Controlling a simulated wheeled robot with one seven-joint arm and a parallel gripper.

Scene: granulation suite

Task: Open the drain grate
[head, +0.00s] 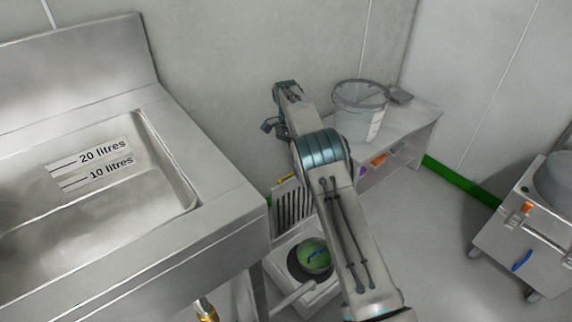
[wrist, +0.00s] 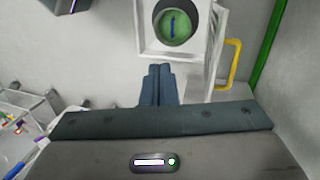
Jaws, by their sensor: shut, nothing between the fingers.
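The drain grate (head: 293,207) is a pale slotted panel. It stands raised, about upright, at the back edge of a white square drain frame (head: 325,294) on the floor. A yellow handle (head: 286,178) is at its top; in the wrist view the handle (wrist: 237,65) sticks out right of the frame. The drain's round dark opening shows a green disc (head: 316,258) with a blue bar inside. My gripper (wrist: 160,70) is shut and empty, its fingertips appearing just below the frame in the wrist view, apart from the handle. My arm hides part of the drain area in the head view.
A steel sink (head: 215,170) stands at left, a brass-ended pipe (head: 206,310) below it. A low bench (head: 420,128) with a clear bucket (head: 361,108) is behind my arm. A wheeled steel unit (head: 530,235) is at right. Floor between bench and unit is clear.

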